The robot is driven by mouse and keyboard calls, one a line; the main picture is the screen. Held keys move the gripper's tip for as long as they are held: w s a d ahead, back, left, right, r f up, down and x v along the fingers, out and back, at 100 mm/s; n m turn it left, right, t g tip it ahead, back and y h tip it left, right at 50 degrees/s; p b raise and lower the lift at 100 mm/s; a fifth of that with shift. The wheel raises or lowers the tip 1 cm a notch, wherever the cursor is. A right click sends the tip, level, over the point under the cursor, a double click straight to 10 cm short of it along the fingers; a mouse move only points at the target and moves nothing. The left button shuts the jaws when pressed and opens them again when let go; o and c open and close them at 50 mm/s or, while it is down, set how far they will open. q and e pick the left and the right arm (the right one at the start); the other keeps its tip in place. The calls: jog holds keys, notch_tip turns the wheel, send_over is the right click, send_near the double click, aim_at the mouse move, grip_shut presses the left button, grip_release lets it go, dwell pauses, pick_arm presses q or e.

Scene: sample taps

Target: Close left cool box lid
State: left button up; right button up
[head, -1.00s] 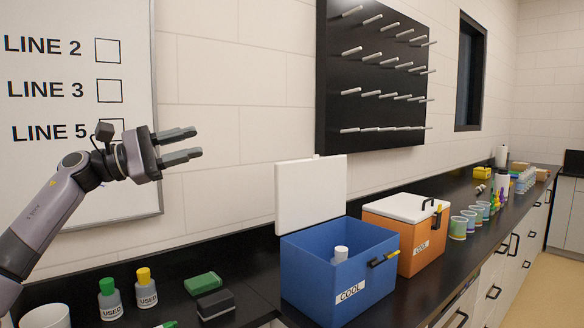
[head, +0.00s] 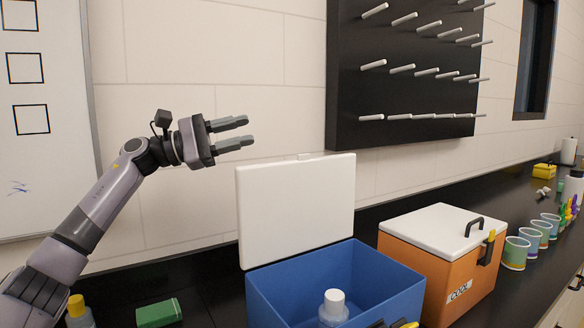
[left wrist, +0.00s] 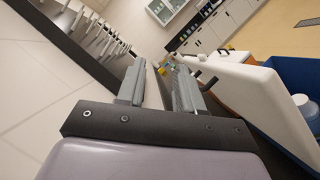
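The left cool box (head: 385,272) is blue, and its white lid (head: 297,212) stands upright and open at the back. A white-capped bottle (head: 334,306) is inside it. My left gripper (head: 240,132) is above and left of the lid, apart from it, with its fingers pointing right. In the left wrist view, its two fingers (left wrist: 158,85) stand apart with nothing between them. The lid (left wrist: 255,95) and blue box (left wrist: 296,75) show at the right of that view. My right gripper is not in view.
A closed orange cool box (head: 425,265) with a white lid stands right of the blue one. A black peg board (head: 420,85) is on the wall behind. Several cups (head: 514,253) line the counter farther right. A green block (head: 158,313) lies at the left.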

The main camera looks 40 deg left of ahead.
aim_at(272, 172)
pick_arm(q)
notch_tip(272, 172, down, 10)
jog(key=b, duration=1)
jog(key=p+x, duration=0.5)
jog(key=x, duration=0.2)
jog(key=shift+d, duration=0.1)
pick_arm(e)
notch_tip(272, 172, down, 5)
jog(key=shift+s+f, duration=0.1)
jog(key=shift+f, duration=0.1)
pick_arm(q)
grip_shut()
